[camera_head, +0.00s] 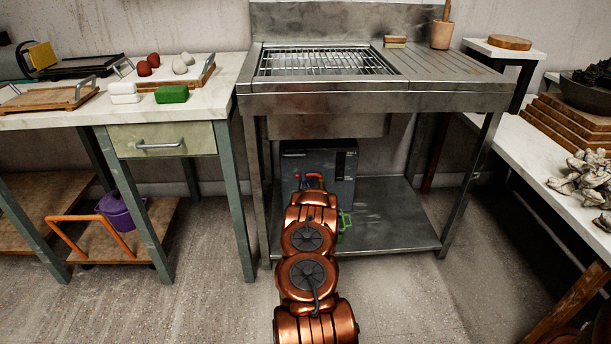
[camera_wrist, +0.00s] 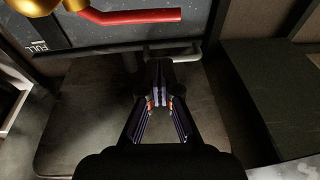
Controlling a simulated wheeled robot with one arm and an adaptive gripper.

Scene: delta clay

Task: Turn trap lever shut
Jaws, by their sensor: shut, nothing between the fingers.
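The trap is a dark grey box (camera_head: 345,162) under the metal sink, partly hidden by my copper arm. In the wrist view its dark face (camera_wrist: 110,28) spans the top, with a "FULL" label at its left edge. The red lever (camera_wrist: 130,16) lies nearly horizontal there, running right from a brass fitting (camera_wrist: 38,6). A bit of red also shows above my arm in the head view (camera_head: 315,177). My gripper (camera_wrist: 163,75) is shut and empty. Its fingertips appear below and right of the lever, apart from it. In the head view my arm hides the gripper.
The sink bench (camera_head: 375,102) stands over the box, with legs either side and a low metal shelf (camera_head: 395,225). A green handle-like item (camera_head: 345,222) shows beside my arm. A drawer table (camera_head: 160,140) stands left and a white table (camera_head: 535,155) right. Floor in front is clear.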

